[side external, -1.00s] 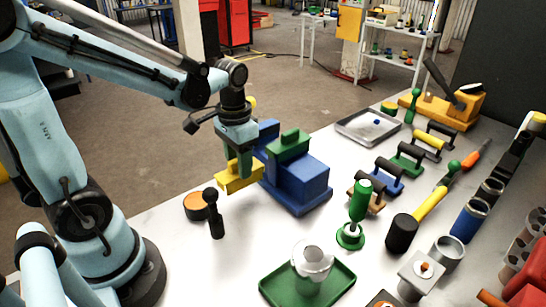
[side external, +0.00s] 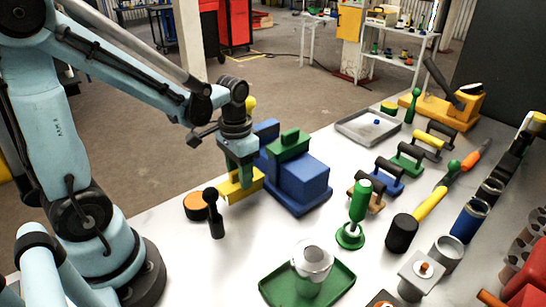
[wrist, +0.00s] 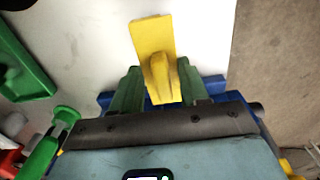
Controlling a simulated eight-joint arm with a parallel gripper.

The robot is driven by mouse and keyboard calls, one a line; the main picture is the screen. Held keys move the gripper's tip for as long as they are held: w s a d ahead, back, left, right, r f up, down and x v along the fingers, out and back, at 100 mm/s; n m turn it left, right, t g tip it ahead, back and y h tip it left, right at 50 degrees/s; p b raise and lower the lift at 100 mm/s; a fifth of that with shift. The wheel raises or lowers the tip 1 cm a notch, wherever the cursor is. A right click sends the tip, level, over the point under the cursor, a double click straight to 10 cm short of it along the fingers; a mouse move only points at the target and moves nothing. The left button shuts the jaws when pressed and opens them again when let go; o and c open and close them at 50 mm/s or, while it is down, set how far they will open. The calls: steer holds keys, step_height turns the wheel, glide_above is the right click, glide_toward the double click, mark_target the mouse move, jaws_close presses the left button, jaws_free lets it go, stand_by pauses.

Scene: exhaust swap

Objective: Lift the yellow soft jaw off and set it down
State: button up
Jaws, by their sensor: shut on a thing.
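The yellow soft jaw (side external: 241,188) is a block with a raised grip on top. My gripper (side external: 240,172) is shut on it from above, left of the blue vise (side external: 302,180) and apart from the vise's green jaw (side external: 289,143). The yellow jaw sits low over the white table, and I cannot tell whether its underside touches. The vise is mostly hidden behind my gripper there.
The white table (side external: 272,232) has bare room in front of the vise. An orange-topped round thing (side external: 195,206) and a black-knobbed handle (side external: 214,214) stand close at the left. A green tray (side external: 275,287) lies in front. A green-handled tool (side external: 357,205) stands to the right.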

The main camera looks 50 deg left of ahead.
steer(key=shift+f, duration=1)
steer(key=o, duration=1.1)
steer(key=shift+o, duration=0.2)
steer(key=shift+r, duration=6.05)
steer(key=shift+s+d+f+t, duration=0.15)
steer(key=shift+d+f+t, duration=0.1)
steer(key=shift+d+t, duration=0.8)
steer(key=shift+s+d+f+t, duration=0.25)
steer(key=shift+d+t, duration=0.4)
steer(key=shift+t, duration=0.7)
steer(key=shift+s+d+f+t, duration=0.1)
steer(key=shift+d+f+t, duration=0.2)
steer(key=shift+d+t, duration=0.75)
